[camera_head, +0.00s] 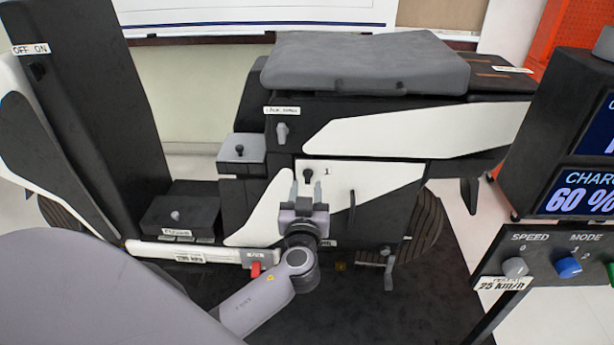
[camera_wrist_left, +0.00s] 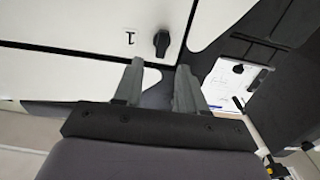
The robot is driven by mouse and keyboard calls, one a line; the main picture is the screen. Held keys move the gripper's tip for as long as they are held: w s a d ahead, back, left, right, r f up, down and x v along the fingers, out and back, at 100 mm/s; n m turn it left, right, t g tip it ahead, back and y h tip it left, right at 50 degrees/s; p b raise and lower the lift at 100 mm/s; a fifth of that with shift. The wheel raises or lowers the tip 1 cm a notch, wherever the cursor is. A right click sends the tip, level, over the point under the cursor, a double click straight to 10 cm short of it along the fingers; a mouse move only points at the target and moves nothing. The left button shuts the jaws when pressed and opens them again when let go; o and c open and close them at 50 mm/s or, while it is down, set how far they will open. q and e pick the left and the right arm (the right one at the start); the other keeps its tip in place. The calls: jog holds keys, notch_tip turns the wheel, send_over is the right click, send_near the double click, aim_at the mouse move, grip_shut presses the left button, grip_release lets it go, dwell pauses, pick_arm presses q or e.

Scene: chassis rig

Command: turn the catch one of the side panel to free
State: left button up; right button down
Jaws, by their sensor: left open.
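The side panel (camera_head: 375,178) is the white and black cover on the flank of the black chassis. Catch one (camera_head: 308,175) is a small black knob near its top left, beside a printed "1". In the left wrist view the catch (camera_wrist_left: 162,44) shows as a dark turn-knob on the white surface, with the "1" left of it. My left gripper (camera_head: 306,191) points at the panel just below the catch. Its two fingers (camera_wrist_left: 156,82) are spread with nothing between them. The catch lies beyond the fingertips, seemingly untouched. My right gripper is not in view.
A grey seat (camera_head: 365,63) tops the chassis. A light lever knob (camera_head: 282,132) sits above left of the panel. A white bar (camera_head: 190,252) with a red clip (camera_head: 256,269) lies low left. A control console (camera_head: 555,265) stands at right.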

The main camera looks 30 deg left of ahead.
aim_at(308, 175)
pick_arm(q)
jog(key=shift+x, duration=2.65)
grip_shut()
